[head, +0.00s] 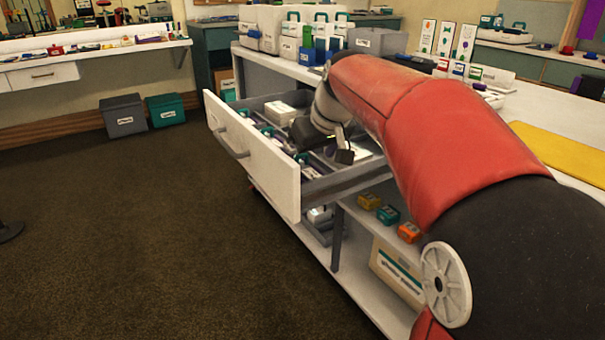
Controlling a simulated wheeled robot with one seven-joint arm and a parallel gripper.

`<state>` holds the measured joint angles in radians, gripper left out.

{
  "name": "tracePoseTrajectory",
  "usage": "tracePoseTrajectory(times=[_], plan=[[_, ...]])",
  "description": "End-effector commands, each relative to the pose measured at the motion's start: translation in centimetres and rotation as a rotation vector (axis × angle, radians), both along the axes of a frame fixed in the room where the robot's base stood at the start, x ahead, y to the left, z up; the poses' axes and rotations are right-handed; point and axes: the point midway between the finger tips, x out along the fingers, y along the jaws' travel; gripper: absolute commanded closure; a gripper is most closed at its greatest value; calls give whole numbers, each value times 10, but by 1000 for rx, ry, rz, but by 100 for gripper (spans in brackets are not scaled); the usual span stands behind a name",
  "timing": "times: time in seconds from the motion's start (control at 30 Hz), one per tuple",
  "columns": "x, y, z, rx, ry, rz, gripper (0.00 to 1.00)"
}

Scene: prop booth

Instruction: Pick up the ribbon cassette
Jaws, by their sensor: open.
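The pulled-out drawer (258,165) has a white front and grey dividers. Several small items lie in its compartments, among them dark, teal-marked and purple ones (270,132) and a pale stack (279,112). I cannot tell which of them is the ribbon cassette; they are too small, and my arm hides part of the drawer. My gripper (327,143) points down into the middle of the drawer, with its dark fingers apart. I see nothing held between them, and I cannot tell whether it touches any item.
The drawer's walls surround my gripper closely. White cases (262,28) and a grey box (377,41) stand on the counter behind.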

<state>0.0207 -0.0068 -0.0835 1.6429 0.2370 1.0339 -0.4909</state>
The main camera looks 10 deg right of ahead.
Motion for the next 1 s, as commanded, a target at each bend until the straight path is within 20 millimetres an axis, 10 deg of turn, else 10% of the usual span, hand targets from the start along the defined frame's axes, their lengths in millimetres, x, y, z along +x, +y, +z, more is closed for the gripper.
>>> tracePoseTrajectory(times=[0.57, 1.0], plan=[[23, 8, -44, -1, 2, 0, 9], [23, 8, -43, 0, 0, 0, 48]])
